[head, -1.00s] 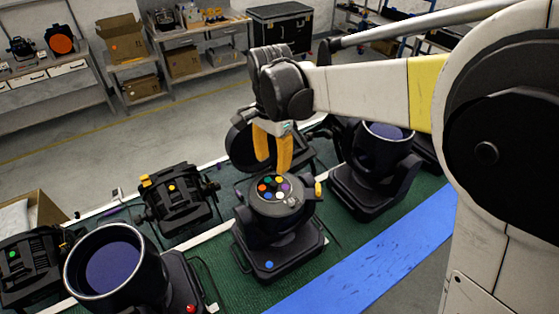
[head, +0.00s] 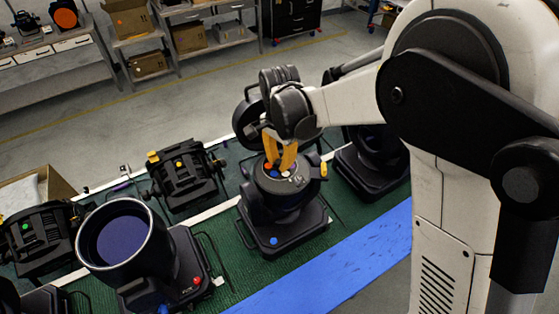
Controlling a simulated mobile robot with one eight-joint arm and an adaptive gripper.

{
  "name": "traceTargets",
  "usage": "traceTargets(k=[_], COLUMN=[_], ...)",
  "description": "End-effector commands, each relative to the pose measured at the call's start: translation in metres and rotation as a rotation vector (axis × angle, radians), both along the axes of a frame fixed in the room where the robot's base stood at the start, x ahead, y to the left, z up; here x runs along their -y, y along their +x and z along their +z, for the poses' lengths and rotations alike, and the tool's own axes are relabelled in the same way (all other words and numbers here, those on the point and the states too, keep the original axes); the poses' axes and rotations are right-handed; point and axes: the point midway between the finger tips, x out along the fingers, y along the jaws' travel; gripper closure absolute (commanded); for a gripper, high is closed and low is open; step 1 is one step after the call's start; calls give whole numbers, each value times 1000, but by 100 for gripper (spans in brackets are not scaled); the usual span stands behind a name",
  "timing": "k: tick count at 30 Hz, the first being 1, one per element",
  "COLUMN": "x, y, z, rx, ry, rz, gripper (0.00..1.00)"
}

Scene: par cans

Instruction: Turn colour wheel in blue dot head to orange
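The blue dot head (head: 283,205) is a black fixture on the green mat, with a blue dot (head: 273,241) on its base. Its round colour wheel (head: 297,181) faces up on top, with several coloured discs, partly covered by my gripper. An orange disc and a blue disc show near the fingers; the other discs are too small or hidden to tell apart. My gripper (head: 280,163) points down with two yellow fingers at the far side of the wheel. The fingertips look apart, with a narrow gap. Whether they touch the wheel cannot be told.
A wide-barrelled fixture (head: 122,240) with a red dot stands at front left. Black fixtures with a yellow dot (head: 186,175) and a green dot (head: 38,235) stand on the left. Another fixture (head: 374,170) is close on the right. A blue strip (head: 340,262) in front is clear.

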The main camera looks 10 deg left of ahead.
Motion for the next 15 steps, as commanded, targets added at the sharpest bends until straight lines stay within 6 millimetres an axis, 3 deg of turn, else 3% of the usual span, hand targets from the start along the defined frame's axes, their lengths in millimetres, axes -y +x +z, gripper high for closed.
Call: traceTargets(k=[15], x=[0], y=[0], z=[-1], rx=[-1], ry=[1], rz=[46], gripper=[100])
